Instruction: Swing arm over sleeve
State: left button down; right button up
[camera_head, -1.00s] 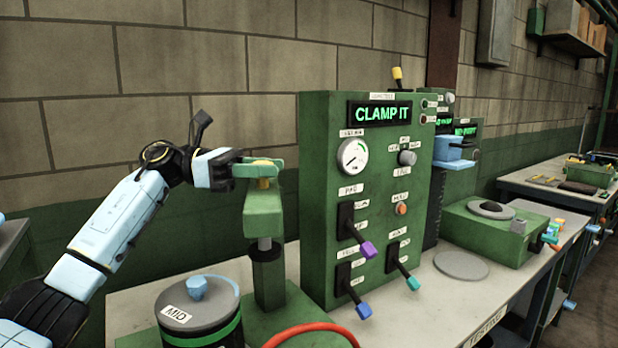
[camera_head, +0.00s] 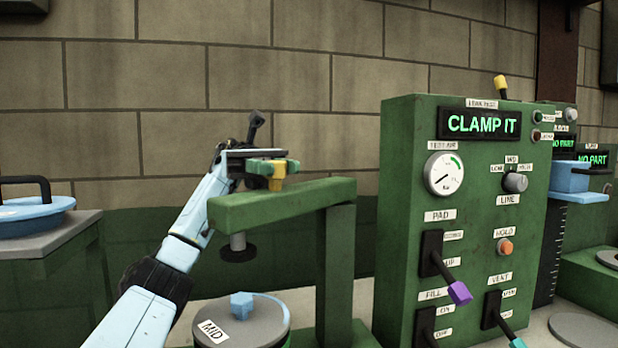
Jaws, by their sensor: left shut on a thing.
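The green swing arm (camera_head: 300,197) reaches left from its post (camera_head: 335,270). A dark round pad (camera_head: 238,250) hangs under its left end. In the picture the pad is above the grey lid of the sleeve unit marked MID (camera_head: 265,315), with a gap between them. The lid has a blue knob (camera_head: 241,304); the unit's lower part is cut off by the frame. My left gripper (camera_head: 276,170), with green fingertips, is shut on the yellow handle (camera_head: 277,183) above the arm. My right gripper is not in view.
A green test panel (camera_head: 400,200) with a gauge, levers and a lit "CLAMP IT" display (camera_head: 483,123) stands right of the post. A blue lidded pot (camera_head: 35,218) sits on a separate grey stand (camera_head: 60,245) at the left. A block wall is behind.

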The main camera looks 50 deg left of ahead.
pick_arm(q)
jog(key=shift+s+a+f, duration=0.1)
jog(key=shift+a+f, duration=0.2)
jog(key=shift+a, duration=0.1)
jog(key=c, duration=1.5)
grip_release()
jog(key=shift+b, duration=0.3)
jog(key=o, duration=0.5)
jog(key=shift+s+a+f, duration=0.25)
jog(key=shift+a+f, duration=0.05)
jog(key=shift+a, duration=0.25)
jog(key=shift+c, duration=0.2)
jog(key=shift+w+d, duration=0.25)
jog(key=shift+d, duration=0.1)
jog(key=shift+a, duration=0.1)
